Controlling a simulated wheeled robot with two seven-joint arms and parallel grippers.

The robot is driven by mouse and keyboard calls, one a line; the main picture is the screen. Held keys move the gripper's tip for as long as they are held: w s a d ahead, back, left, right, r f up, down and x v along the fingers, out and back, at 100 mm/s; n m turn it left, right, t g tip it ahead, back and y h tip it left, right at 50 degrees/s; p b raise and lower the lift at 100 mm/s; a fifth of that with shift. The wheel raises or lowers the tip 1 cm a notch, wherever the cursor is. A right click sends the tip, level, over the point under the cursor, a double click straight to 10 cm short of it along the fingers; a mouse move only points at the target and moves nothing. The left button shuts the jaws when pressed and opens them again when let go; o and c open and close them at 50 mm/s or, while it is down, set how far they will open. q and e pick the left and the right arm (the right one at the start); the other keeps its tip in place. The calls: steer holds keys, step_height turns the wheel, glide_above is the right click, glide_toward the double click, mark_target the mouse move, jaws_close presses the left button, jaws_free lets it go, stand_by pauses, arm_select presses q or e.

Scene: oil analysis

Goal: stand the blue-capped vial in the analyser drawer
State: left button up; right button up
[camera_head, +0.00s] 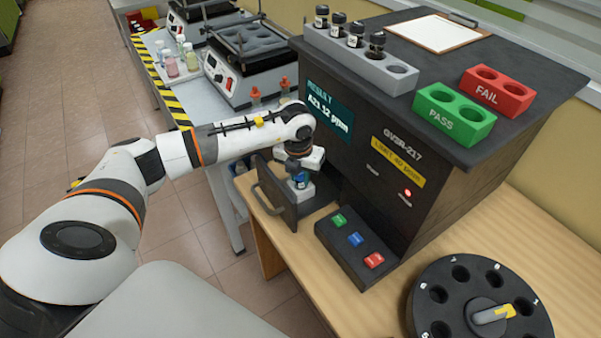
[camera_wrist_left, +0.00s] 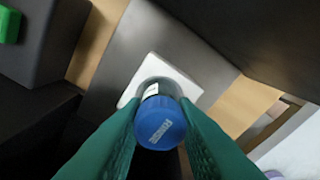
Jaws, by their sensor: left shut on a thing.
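The blue-capped vial (camera_head: 300,182) is upright under my left gripper (camera_head: 299,172), over the open drawer (camera_head: 275,201) of the dark analyser (camera_head: 440,170). In the left wrist view its blue cap (camera_wrist_left: 161,124) sits between the two green fingers of my left gripper (camera_wrist_left: 160,128), which are shut on it. The white square holder (camera_wrist_left: 182,68) in the drawer shows around and behind the vial. The vial's lower end is hidden, so I cannot tell whether it touches the holder's bottom. My right gripper is not in view.
A button panel (camera_head: 355,250) with green, blue and red buttons stands right of the drawer. A black numbered carousel (camera_head: 480,310) is at the lower right. On the analyser are a grey vial rack (camera_head: 360,62), a green PASS block (camera_head: 453,115) and a red FAIL block (camera_head: 497,92).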

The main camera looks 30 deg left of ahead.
mark_target(298, 192)
arm_select(q)
steer(key=shift+f, duration=0.1)
steer(key=o, duration=1)
steer(key=shift+r, duration=0.35)
steer(key=r, duration=0.4)
steer(key=s+r+b, duration=0.1)
steer(key=r, duration=0.6)
steer(key=shift+s+d+r+b, duration=0.15)
steer(key=shift+s+r+b, duration=0.05)
steer(key=shift+r+b, duration=0.1)
